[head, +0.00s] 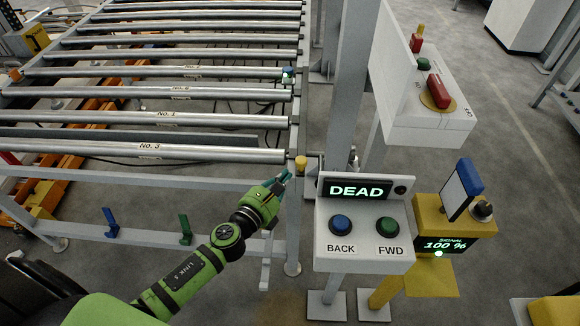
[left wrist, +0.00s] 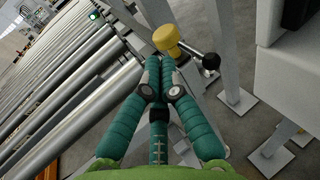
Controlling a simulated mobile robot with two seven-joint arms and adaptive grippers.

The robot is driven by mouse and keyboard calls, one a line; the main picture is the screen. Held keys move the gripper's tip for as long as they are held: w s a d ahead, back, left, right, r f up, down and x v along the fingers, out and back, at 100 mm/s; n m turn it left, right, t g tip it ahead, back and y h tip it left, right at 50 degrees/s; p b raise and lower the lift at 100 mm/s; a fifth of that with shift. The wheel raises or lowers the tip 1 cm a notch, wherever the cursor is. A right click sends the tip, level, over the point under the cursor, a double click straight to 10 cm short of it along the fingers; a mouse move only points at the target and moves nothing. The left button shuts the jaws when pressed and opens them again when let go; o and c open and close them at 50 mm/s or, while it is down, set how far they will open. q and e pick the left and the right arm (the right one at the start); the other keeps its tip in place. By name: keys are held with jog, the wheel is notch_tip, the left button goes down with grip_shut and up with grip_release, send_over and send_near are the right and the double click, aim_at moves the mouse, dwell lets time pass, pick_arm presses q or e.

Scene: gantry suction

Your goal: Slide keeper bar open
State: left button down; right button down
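A yellow knob (head: 301,163) stands at the near right corner of the roller frame, by the end of the roller marked No. 3. In the left wrist view the yellow knob (left wrist: 166,38) is just beyond my fingertips, with a short metal rod and black ball (left wrist: 210,61) to its right. I cannot tell which part is the keeper bar. My left gripper (head: 285,178) has teal fingers; in the left wrist view its fingertips (left wrist: 160,68) are drawn together with nothing visible between them. They are close below the knob; contact is unclear. My right gripper is not in view.
A control box (head: 330,248) with a DEAD display and BACK and FWD buttons stands right of my gripper. Rollers (head: 180,153) fill the left; blue and green hooks hang below.

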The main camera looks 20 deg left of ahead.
aim_at(296, 164)
pick_arm(q)
jog(key=shift+x, duration=1.8)
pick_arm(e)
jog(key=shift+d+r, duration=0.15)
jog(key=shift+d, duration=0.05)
